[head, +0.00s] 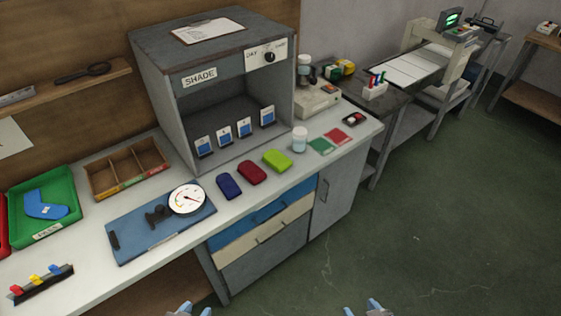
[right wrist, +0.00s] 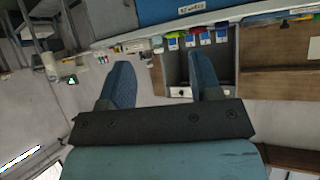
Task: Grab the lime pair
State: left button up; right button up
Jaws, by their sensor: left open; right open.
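The lime pair (head: 277,160) is a folded bright lime-green bundle on the white counter in the head view. It lies at the right end of a row with a crimson bundle (head: 252,172) and a navy bundle (head: 229,186). My left gripper (head: 186,309) shows only its tips at the bottom edge of the head view, open and well short of the counter items. My right gripper (head: 368,307) is also at the bottom edge, open and empty, over the floor. Its two blue fingers (right wrist: 160,88) are spread apart in the right wrist view, with nothing between them.
A grey shade box (head: 172,123) stands behind the row. A white jar (head: 299,139) and green and red swatches (head: 320,146) are right of the lime pair. A blue board (head: 130,233) with a dial gauge (head: 187,199) lies left. Drawers (head: 262,236) front the counter; floor at right is clear.

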aim_at(273, 158)
jog(key=i+l, duration=0.3)
jog(key=i, duration=0.2)
jog(key=i+l, duration=0.35)
jog(key=i, duration=0.15)
